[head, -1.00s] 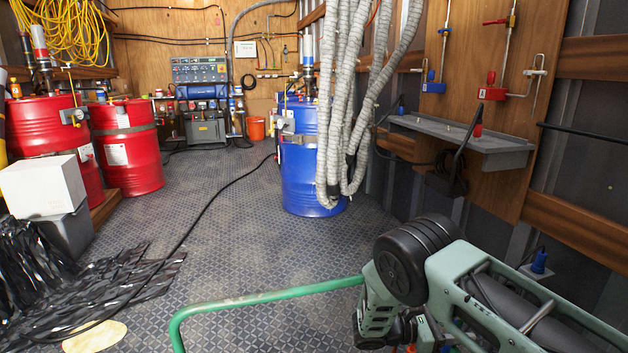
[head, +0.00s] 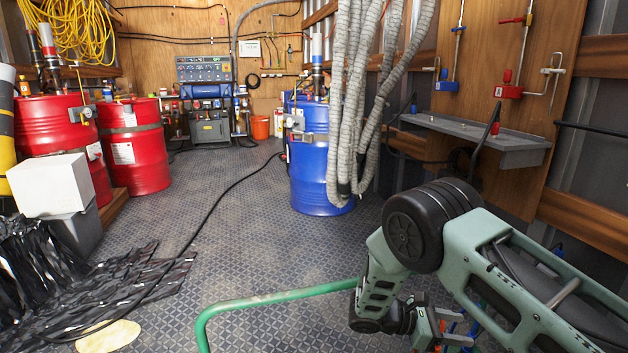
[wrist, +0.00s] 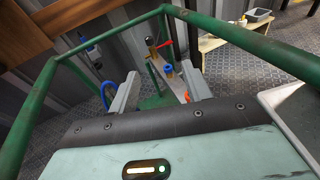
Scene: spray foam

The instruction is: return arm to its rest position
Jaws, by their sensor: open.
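My arm is folded at the lower right of the head view, over my own green rail. My gripper (head: 448,328) hangs low there, partly cut off by the bottom edge. In the wrist view my gripper (wrist: 160,95) shows two grey fingers standing wide apart, with nothing held between them. Beyond the fingers, a fitting with a red handle and a blue part (wrist: 168,70) is seen inside the green frame. I cannot tell how far it is from the fingertips.
A blue drum (head: 318,170) with grey ribbed hoses stands ahead. A grey wall shelf (head: 480,138) is at the right. Red drums (head: 135,150) and a white box (head: 47,183) stand at the left.

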